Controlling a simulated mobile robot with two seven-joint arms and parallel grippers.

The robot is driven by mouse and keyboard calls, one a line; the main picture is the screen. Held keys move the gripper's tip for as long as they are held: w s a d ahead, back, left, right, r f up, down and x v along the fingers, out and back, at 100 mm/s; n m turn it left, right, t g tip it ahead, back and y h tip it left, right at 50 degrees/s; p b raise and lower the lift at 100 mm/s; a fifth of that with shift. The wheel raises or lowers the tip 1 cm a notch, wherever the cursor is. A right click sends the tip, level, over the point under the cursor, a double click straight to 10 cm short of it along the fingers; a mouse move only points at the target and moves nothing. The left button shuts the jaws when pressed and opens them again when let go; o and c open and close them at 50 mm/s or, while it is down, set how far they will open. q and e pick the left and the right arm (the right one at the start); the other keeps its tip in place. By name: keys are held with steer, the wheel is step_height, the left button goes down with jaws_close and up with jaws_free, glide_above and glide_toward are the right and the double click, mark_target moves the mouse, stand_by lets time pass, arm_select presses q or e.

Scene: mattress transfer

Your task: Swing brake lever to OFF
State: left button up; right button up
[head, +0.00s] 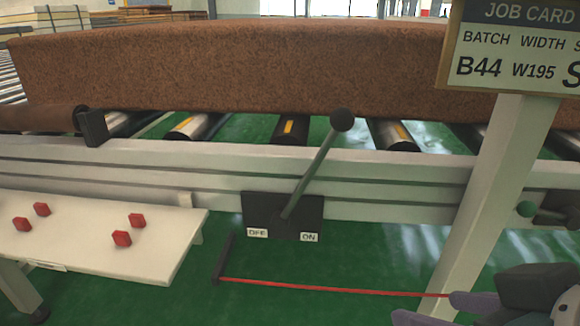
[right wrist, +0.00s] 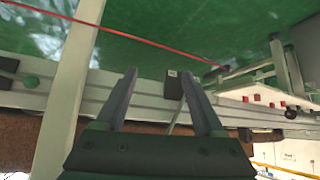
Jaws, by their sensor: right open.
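The brake lever (head: 318,160) is a grey rod with a dark ball knob. It rises from a dark plate (head: 262,212) on the conveyor's side rail and leans right, on the ON side. The plate has an OFF label (head: 257,232) at left and an ON label (head: 309,237) at right. My right gripper (head: 432,307) is at the lower right, apart from the lever, empty. In the right wrist view its fingers (right wrist: 160,72) are spread, with the plate (right wrist: 173,86) and part of the lever (right wrist: 175,120) seen beyond, between them. My left gripper is not in view.
A brown mattress block (head: 230,70) lies on the rollers behind the rail. A job card sign (head: 515,45) stands on a white post (head: 490,190) near my right gripper. A red cord (head: 330,288) runs low across the front. A white shelf (head: 80,240) with red knobs is at left.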

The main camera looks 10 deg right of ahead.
steer(key=w+a+r+t+y, duration=0.1)
steer(key=w+r+t, duration=0.4)
steer(key=w, duration=0.5)
steer(key=t+y, duration=0.2)
steer(key=t, duration=0.2)
glide_toward(335, 115)
steer(key=w, duration=0.1)
steer(key=w+f, duration=0.1)
steer(key=w+d, duration=0.1)
steer(key=shift+w+f+m, duration=0.15)
steer(key=shift+w+m, duration=0.1)
steer(key=shift+m, duration=0.05)
steer(key=shift+w+a, duration=0.15)
steer(key=shift+w, duration=0.1)
steer(key=b+x, duration=0.3)
steer(key=x, duration=0.5)
steer(key=shift+w+a, duration=0.15)
steer(key=shift+w, duration=0.1)
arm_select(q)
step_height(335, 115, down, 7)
arm_select(e)
steer(key=shift+w+a+r, duration=0.1)
steer(key=shift+w+r, duration=0.2)
steer(key=shift+w, duration=0.15)
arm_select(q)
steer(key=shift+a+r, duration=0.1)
